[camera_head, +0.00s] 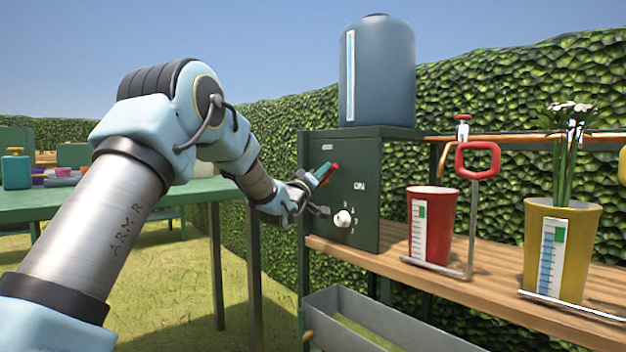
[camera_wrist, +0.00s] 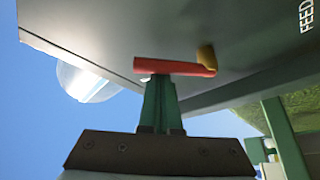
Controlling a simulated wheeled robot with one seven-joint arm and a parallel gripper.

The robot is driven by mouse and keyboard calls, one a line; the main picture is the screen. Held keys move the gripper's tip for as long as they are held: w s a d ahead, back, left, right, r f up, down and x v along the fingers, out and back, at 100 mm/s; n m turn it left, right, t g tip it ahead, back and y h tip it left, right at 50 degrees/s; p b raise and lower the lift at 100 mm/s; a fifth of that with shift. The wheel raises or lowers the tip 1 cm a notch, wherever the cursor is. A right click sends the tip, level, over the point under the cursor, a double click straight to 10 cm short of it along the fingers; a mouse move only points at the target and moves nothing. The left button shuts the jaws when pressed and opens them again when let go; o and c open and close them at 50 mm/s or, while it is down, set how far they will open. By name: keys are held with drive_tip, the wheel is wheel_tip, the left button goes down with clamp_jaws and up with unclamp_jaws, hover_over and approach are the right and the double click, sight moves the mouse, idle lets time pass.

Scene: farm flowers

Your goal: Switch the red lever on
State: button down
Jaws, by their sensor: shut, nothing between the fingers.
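The red lever (camera_wrist: 172,67) is a short red bar in the wrist view, joined at its right end to a yellow-orange pivot on a dark panel. In the head view the red lever (camera_head: 330,173) shows as a small red piece on the front of the dark green control box (camera_head: 377,215), left of the word ON. My gripper (camera_wrist: 160,80) is shut and empty. Its green fingertips are right at the lever's lower side in the wrist view; I cannot tell whether they touch. In the head view my gripper (camera_head: 322,171) partly hides the lever.
A white knob (camera_head: 343,218) sits low on the box, and a blue tank (camera_head: 377,70) stands on top. A red pot (camera_head: 431,222) and a yellow pot (camera_head: 585,245) stand on the wooden shelf at right. A grey trough (camera_head: 375,315) is below. A green table (camera_head: 200,190) stands at left.

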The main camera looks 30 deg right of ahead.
drive_tip(key=m+g+h+b, duration=0.1)
drive_tip(key=m, duration=0.1)
drive_tip(key=f+m+g+b, duration=0.1)
drive_tip(key=m, duration=0.1)
drive_tip(key=s+f+m+g+h+b, duration=0.1)
drive_tip(key=m, duration=0.1)
drive_tip(key=shift+s+d+f+m+h+b, duration=0.1)
drive_tip(key=shift+d+f+m+h+b, duration=0.05)
drive_tip(key=shift+m+h+b, duration=0.2)
drive_tip(key=shift+s+f+m+g+h+b, duration=0.1)
drive_tip(key=shift+f+m+g+h+b, duration=0.15)
drive_tip(key=shift+m+g, duration=0.6)
drive_tip(key=shift+s+f+m+g+h+b, duration=0.1)
drive_tip(key=shift+m+g+b, duration=0.25)
drive_tip(key=shift+m, duration=0.75)
drive_tip(key=shift+s+f+m+g+h+b, duration=0.1)
drive_tip(key=shift+f+m+g+b, duration=0.15)
drive_tip(key=shift+m+g, duration=0.6)
drive_tip(key=shift+m, duration=0.35)
drive_tip(key=shift+f, duration=0.1)
